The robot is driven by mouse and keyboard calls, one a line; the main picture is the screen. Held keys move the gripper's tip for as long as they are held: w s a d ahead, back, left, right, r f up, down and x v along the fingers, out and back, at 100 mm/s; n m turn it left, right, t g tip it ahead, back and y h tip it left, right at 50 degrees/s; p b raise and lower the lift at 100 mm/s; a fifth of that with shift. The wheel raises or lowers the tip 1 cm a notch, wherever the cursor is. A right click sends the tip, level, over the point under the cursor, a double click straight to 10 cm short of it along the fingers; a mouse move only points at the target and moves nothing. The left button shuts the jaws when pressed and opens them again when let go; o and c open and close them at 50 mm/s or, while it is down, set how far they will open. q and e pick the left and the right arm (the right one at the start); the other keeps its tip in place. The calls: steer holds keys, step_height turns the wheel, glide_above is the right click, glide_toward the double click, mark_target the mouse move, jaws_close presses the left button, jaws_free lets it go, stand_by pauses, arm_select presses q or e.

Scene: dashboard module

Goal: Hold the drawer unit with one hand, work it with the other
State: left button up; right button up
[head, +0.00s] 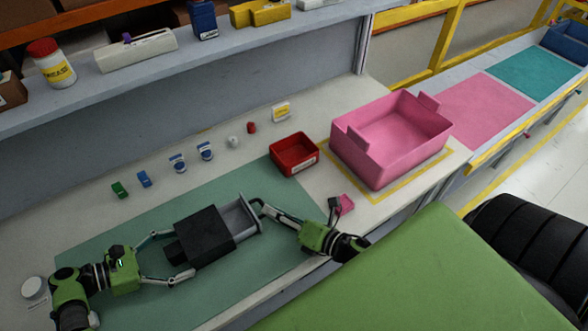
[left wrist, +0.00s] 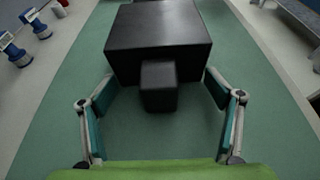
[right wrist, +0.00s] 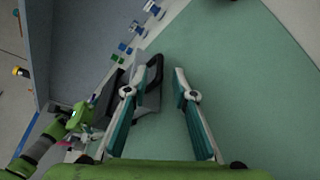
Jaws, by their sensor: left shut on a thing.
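The drawer unit, a black housing (head: 205,237) with a smaller block at its rear, lies on the green mat. Its grey drawer (head: 237,216) stands out of the housing's right end and looks empty. My right gripper (head: 266,209) is at the drawer's front by the dark handle (head: 256,202). In the right wrist view its fingers are apart, with the handle (right wrist: 154,70) near the left fingertip, not visibly gripped.
A red bin (head: 293,155) and a large pink crate (head: 390,150) stand to the right. Several small parts line the bench behind the green mat (head: 110,235). A shelf (head: 200,60) runs along the back.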

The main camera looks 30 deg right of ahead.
steer(key=v, duration=0.8)
steer(key=shift+s+d, duration=0.15)
steer(key=shift+s, duration=0.2)
arm_select(q)
steer(key=o, duration=1.5)
steer(key=shift+c, duration=0.2)
steer(key=shift+a, duration=0.1)
